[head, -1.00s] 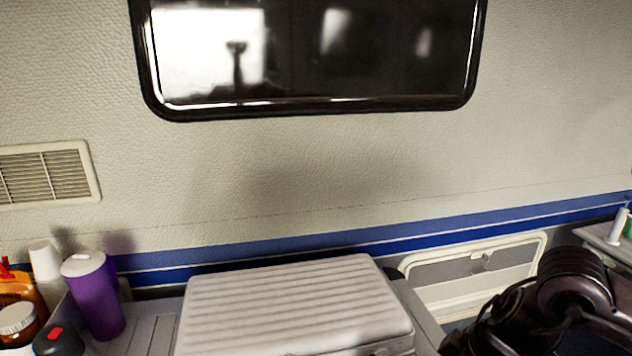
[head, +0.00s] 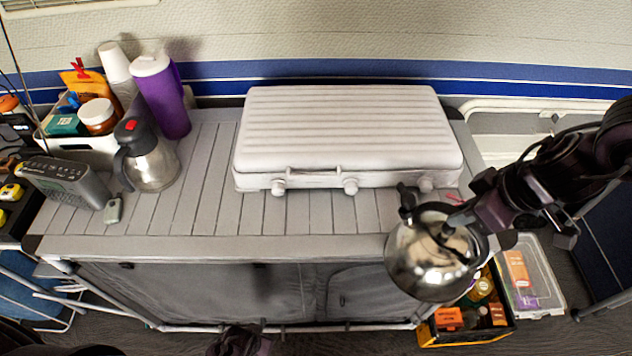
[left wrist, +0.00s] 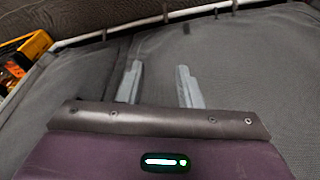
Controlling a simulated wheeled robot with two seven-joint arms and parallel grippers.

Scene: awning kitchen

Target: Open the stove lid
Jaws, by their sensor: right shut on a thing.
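The stove (head: 345,180) stands on the slatted table, with its ribbed pale lid (head: 345,125) closed flat. A handle and several knobs show along its front. My right gripper (head: 452,226) is shut on a shiny metal kettle (head: 430,265), held in front of the stove's right part and over the table's front right edge. My left gripper (left wrist: 161,88) shows in the left wrist view with its two grey fingers apart and nothing between them. It faces the grey cloth front below the tabletop. In the head view only a dark part of my left arm shows at the bottom edge.
A steel jug (head: 150,165), a purple tumbler (head: 163,100), a radio (head: 65,180) and a box of bottles and cups stand on the table's left. The slats (head: 190,215) left of the stove are mostly clear. A crate (head: 465,335) and a clear bin (head: 530,280) sit at lower right.

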